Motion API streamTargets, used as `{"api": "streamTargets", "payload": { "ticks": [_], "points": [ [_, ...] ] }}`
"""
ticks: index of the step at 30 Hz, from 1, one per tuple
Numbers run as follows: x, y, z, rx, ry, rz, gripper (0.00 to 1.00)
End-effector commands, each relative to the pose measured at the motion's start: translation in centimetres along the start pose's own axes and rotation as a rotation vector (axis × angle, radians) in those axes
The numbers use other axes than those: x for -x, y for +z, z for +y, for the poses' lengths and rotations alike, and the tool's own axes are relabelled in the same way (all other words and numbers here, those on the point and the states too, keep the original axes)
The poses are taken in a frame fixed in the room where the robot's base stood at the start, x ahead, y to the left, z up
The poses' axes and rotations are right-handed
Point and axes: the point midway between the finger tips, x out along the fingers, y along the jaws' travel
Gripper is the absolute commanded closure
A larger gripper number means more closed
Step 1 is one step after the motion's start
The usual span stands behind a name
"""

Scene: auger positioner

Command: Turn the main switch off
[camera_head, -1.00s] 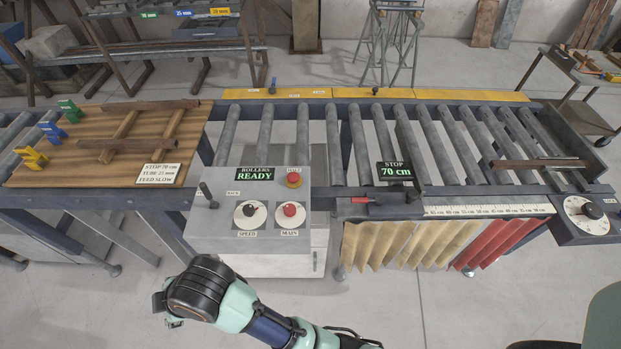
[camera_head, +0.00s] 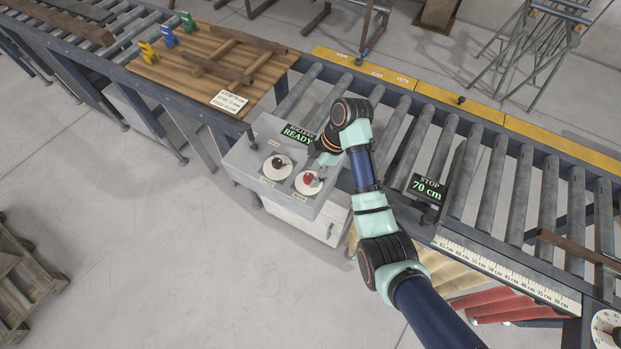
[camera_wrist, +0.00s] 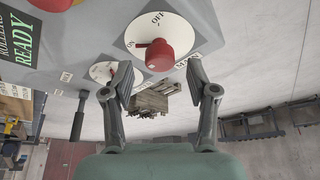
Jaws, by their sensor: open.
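The main switch, a red knob (camera_wrist: 160,55) on a white round dial (camera_wrist: 178,30), sits on the grey control panel. In the wrist view its pointer extends left toward the ON label, with OFF at the top of the dial. In the head view the red knob (camera_head: 308,178) shows at the panel's right side. My gripper (camera_wrist: 160,78) is open, with one finger on each side of the knob's lower edge. I see no clear contact. In the head view my wrist hangs over the panel's right edge and partly hides the gripper.
The speed knob (camera_head: 278,163), black on a white dial, is left of the main switch. The green READY display (camera_head: 298,134) is behind them. The roller conveyor (camera_head: 460,180) and STOP 70 cm display (camera_head: 426,187) lie to the right. Floor at the lower left is open.

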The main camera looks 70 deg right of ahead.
Motion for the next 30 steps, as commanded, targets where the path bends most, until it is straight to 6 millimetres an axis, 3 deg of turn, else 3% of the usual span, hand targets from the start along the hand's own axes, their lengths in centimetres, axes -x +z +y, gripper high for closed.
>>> {"api": "streamTargets", "payload": {
  "ticks": [4, 11, 22, 30],
  "points": [
    [-1.9, -0.1, 0.0, -0.001, -0.002, 0.0, 0.42],
    [-2.1, -0.1, 0.0, -0.001, 0.001, -0.001, 0.42],
    [-2.1, -0.1, 0.0, -0.001, 0.001, -0.001, 1.0],
    [-1.9, -0.1, -0.1, -0.028, 0.011, -0.001, 1.0]
  ]
}}
